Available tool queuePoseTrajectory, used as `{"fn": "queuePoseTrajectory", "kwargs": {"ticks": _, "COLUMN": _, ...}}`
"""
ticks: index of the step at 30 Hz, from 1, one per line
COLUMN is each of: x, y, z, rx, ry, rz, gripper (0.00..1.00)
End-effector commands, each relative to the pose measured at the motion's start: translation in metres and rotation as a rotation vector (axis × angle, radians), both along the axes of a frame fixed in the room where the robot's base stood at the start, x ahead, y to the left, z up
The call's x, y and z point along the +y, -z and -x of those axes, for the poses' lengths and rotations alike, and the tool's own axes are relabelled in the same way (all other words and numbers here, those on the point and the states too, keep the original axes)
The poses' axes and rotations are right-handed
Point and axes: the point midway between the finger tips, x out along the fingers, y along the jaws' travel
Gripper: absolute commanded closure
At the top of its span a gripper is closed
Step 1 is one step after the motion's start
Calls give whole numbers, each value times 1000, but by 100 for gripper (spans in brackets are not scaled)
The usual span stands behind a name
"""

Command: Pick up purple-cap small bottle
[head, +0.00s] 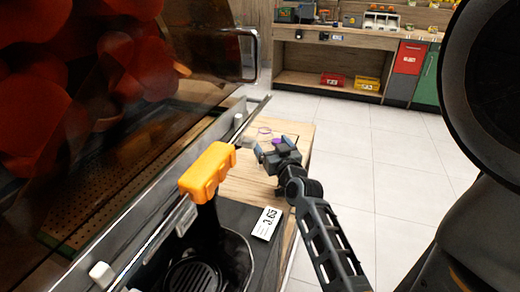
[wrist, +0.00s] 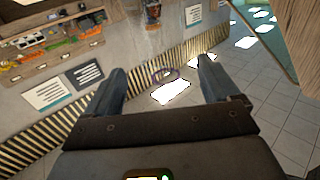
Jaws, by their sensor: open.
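A small purple spot (head: 276,141), which looks like the purple cap, shows at my gripper (head: 273,147) in the head view, over the wooden counter (head: 245,183). The bottle's body cannot be made out there. My gripper is open, its two fingers apart. In the wrist view, a thin purplish ring (wrist: 166,76) shows between the fingers of my gripper (wrist: 163,70), beyond their tips. I cannot tell whether this is the cap or whether either finger touches the bottle.
A juicer with an orange tap handle (head: 208,172) and a dark drip tray stands left of my gripper. A price card (head: 266,223) lies at its front. A pinkish ring (head: 264,131) lies just beyond my gripper. Open tiled floor (head: 400,150) is to the right.

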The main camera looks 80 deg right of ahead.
Motion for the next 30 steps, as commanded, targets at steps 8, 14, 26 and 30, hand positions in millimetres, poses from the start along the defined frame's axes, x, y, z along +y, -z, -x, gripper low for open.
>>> {"fn": "queuePoseTrajectory", "kwargs": {"ticks": 8, "x": -23, "y": -3, "z": -16, "rx": -1, "ry": 0, "rz": 1, "gripper": 11}}
{"fn": "queuePoseTrajectory", "kwargs": {"ticks": 14, "x": -46, "y": -2, "z": -33, "rx": 0, "ry": 0, "rz": 0, "gripper": 11}}
{"fn": "queuePoseTrajectory", "kwargs": {"ticks": 26, "x": -54, "y": -1, "z": -39, "rx": 1, "ry": -1, "rz": 0, "gripper": 13}}
{"fn": "queuePoseTrajectory", "kwargs": {"ticks": 30, "x": -54, "y": -1, "z": -39, "rx": 1, "ry": -1, "rz": -1, "gripper": 27}}
